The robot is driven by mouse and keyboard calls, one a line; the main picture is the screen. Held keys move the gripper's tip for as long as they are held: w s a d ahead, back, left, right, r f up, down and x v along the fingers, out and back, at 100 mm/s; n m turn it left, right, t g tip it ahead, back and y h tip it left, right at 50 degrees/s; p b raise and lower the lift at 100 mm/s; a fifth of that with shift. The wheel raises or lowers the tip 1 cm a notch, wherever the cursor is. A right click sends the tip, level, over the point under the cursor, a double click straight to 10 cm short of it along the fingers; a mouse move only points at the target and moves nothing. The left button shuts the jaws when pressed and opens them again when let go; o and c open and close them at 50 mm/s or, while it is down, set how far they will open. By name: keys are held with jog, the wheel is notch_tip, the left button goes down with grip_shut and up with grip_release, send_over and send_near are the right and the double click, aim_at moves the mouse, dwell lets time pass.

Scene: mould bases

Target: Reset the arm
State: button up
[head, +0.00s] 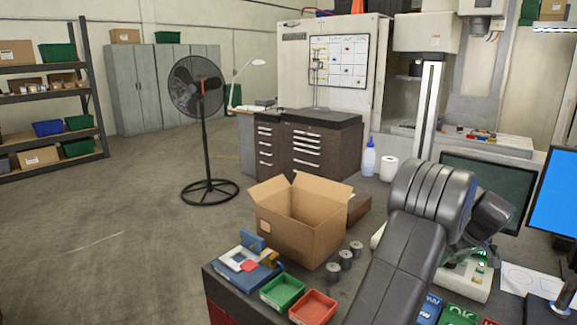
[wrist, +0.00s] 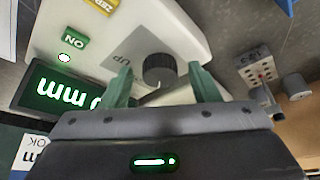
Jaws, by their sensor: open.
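My gripper (wrist: 161,78) shows in the wrist view with its two green fingers apart and nothing held between them. A dark round knob (wrist: 159,69) on a pale measuring device (wrist: 120,35) appears between the fingertips; I cannot tell whether they touch it. The device has a green ON button, a yellow button and a lit display (wrist: 70,95) reading in mm. In the head view my arm reaches in from the lower right, over the workbench. It hides part of the pale device (head: 478,282), and my fingers cannot be made out there.
An open cardboard box (head: 300,235) stands on the bench, with several grey cylinders (head: 345,260) beside it. A green tray (head: 283,291) and a red tray (head: 313,307) lie at the front edge. Monitors (head: 490,190) stand at the right.

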dwell(0.3)
jog(key=b+v, duration=0.2)
jog(key=v, duration=1.2)
jog(key=p+x, duration=0.2)
jog(key=x, duration=1.1)
jog(key=shift+w+a+f, duration=0.1)
jog(key=shift+f, duration=0.05)
jog(key=shift+w+f, duration=0.1)
jog(key=shift+f, duration=0.2)
jog(key=shift+a+r+m+h, duration=0.15)
jog(key=shift+m+h, duration=0.35)
jog(key=shift+m, duration=0.7)
jog(key=m+h, duration=0.1)
jog(key=m, duration=0.1)
jog(key=m+h+p, duration=0.1)
jog(key=m, duration=0.2)
jog(key=shift+a+m+g, duration=0.1)
jog(key=shift+m+g, duration=0.2)
jog(key=shift+w+m+g+h, duration=0.1)
jog(key=shift+m+g+h, duration=0.45)
jog(key=shift+m, duration=1.55)
jog(key=shift+w+a+m+g+h, duration=0.1)
jog(key=shift+m+g+h, duration=0.4)
jog(key=shift+m, duration=1.4)
jog(key=shift+a+r, duration=0.2)
jog(key=shift+r, duration=0.25)
